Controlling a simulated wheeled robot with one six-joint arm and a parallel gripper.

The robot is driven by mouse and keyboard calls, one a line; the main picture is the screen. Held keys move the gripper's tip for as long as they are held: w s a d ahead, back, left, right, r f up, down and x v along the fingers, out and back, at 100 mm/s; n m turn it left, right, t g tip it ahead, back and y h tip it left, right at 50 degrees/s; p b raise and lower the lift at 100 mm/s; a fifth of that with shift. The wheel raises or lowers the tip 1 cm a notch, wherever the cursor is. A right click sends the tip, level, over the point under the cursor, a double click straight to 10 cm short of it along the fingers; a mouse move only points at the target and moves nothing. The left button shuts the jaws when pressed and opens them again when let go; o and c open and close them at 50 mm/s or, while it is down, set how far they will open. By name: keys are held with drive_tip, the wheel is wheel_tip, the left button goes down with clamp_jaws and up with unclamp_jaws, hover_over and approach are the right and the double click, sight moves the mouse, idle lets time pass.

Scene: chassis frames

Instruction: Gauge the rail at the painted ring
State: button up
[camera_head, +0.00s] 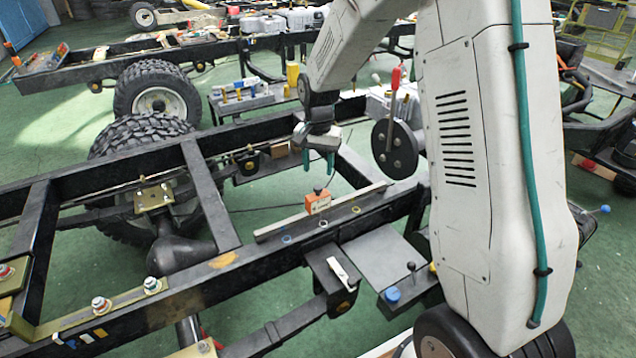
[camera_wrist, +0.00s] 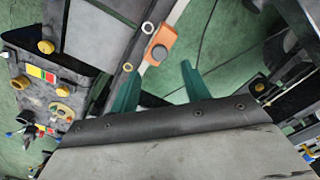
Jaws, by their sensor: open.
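An orange gauge block (camera_head: 318,203) with a dark knob on top sits at a pale metal rail (camera_head: 272,230) along the black chassis beam. Painted rings mark the beam beside the rail: a bluish one (camera_head: 287,239), a pale one (camera_head: 323,223) near the block, and a yellowish one (camera_head: 356,209). My gripper (camera_head: 318,170), with teal fingers, is open and empty above the block, apart from it. In the wrist view the orange block (camera_wrist: 158,47) lies just beyond the fingertips (camera_wrist: 160,70), with one ring (camera_wrist: 127,67) and another ring (camera_wrist: 147,27) beside it.
Black frame beams (camera_head: 205,190) cross around the rail. A grey plate (camera_head: 380,255) and a blue knob (camera_head: 392,295) are in front of it. A round dark disc with a red-handled tool (camera_head: 394,85) stands right of my gripper. Tyres (camera_head: 157,90) are behind left.

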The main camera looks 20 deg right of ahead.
sight(318, 187)
wheel_tip(318, 187, down, 6)
drive_tip(key=shift+f, duration=0.2)
drive_tip(key=shift+c, duration=0.4)
clamp_jaws()
